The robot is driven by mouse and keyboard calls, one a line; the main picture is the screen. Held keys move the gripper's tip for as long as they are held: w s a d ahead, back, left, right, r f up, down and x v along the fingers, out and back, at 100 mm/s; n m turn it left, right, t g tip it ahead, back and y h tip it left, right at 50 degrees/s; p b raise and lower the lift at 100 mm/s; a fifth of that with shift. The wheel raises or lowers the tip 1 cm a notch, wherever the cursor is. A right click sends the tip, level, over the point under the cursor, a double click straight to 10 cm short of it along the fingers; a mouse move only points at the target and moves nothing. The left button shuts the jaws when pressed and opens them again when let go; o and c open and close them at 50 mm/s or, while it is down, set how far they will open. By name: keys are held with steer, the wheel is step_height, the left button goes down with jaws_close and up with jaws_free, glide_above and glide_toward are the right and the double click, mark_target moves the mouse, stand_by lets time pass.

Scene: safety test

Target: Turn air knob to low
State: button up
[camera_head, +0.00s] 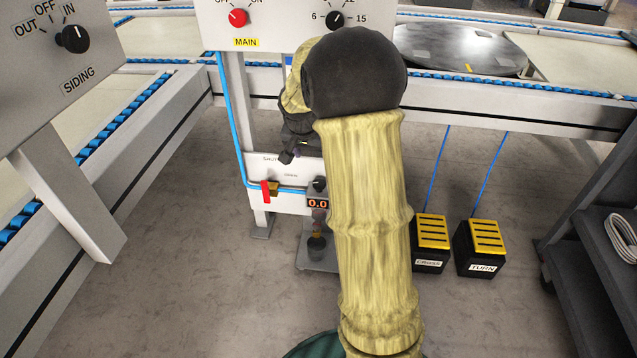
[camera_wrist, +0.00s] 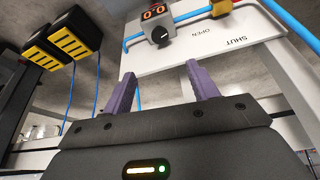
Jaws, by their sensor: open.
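A small dark knob (camera_head: 320,184) sits on a white panel (camera_head: 290,166) low on the post, just above a red-digit display (camera_head: 318,203). In the wrist view the panel (camera_wrist: 185,58) appears upside down, with the knob (camera_wrist: 160,36) beside the display (camera_wrist: 153,12). No air or low label is readable. My gripper (camera_wrist: 162,78) is open and empty. Its two purple fingers point toward the panel, apart from the knob. In the head view my arm hides part of the panel, and the fingertips cannot be made out.
A red lever valve (camera_head: 266,191) on a blue pipe sits left of the knob. A red MAIN knob (camera_head: 238,17) and a black dial (camera_head: 335,19) are above. A SIDING knob (camera_head: 75,39) is at left. CROSS (camera_head: 430,268) and TURN (camera_head: 481,267) pedals stand on the floor.

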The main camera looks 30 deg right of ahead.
mark_target(318, 184)
steer(key=b+x, duration=1)
steer(key=x, duration=0.7)
steer(key=shift+f, duration=0.2)
steer(key=c, duration=1)
